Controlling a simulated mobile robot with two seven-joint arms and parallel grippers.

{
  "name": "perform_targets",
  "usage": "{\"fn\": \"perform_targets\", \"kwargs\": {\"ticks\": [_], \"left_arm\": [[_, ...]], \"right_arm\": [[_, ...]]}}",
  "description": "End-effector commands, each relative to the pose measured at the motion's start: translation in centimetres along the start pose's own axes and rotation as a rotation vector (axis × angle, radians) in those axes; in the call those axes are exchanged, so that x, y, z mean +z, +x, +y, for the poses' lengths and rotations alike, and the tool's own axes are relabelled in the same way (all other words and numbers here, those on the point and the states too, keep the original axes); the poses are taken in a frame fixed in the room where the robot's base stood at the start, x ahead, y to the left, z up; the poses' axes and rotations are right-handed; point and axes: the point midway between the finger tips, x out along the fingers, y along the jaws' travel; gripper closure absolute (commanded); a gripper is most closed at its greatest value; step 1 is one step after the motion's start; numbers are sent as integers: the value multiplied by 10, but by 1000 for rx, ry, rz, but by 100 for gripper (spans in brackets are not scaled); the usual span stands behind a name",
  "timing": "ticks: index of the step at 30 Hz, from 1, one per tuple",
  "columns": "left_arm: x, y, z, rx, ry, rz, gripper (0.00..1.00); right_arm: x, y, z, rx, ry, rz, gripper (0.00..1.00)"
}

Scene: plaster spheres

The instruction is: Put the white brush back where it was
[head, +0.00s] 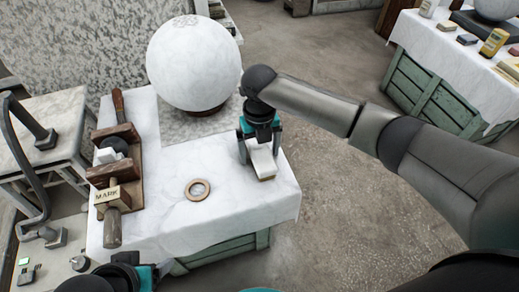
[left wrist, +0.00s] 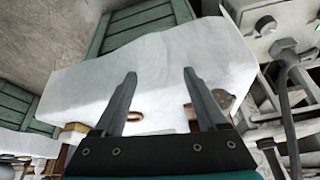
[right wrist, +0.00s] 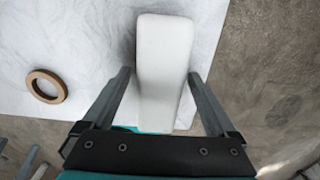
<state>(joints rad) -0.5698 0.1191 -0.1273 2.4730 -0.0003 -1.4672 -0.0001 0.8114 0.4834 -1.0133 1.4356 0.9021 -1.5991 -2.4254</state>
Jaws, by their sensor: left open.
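The white brush (head: 262,162) is at the right side of the cloth-covered table (head: 225,225), below my right gripper (head: 258,145). In the right wrist view the brush (right wrist: 163,65) appears as a long white block between the two open fingers of the right gripper (right wrist: 160,72). A narrow gap shows on its left side; the right finger is close to its edge. I cannot tell whether the brush touches the cloth. My left gripper (left wrist: 160,70) is open and empty, near the front left of the table, and shows partly at the bottom of the head view (head: 160,268).
A large white sphere (head: 194,62) stands at the back of the table. A wooden ring (head: 197,190) lies on the cloth. A wooden rack (head: 132,180) with tools and a "MARK" block (head: 107,196) is at the left. Bare cloth surrounds the ring.

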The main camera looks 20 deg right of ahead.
Motion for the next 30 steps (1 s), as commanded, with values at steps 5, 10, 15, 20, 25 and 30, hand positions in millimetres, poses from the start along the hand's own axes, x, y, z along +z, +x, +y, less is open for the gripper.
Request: {"fn": "perform_targets", "kwargs": {"ticks": [5,10,15,20,25,30], "left_arm": [[0,0,0,0,0,0,26],[-2,-2,0,0,0,4,26],[5,18,1,4,2,-32,26],[13,35,2,5,2,-60,26],[23,53,2,7,3,-88,26],[36,69,3,8,5,-118,26]], "right_arm": [[0,0,0,0,0,0,8],[0,-8,0,-1,1,-1,8],[1,-25,0,0,1,-3,8],[1,-44,0,0,1,-1,8],[1,-64,0,-1,0,-2,8],[0,-85,0,0,0,-1,8]]}}
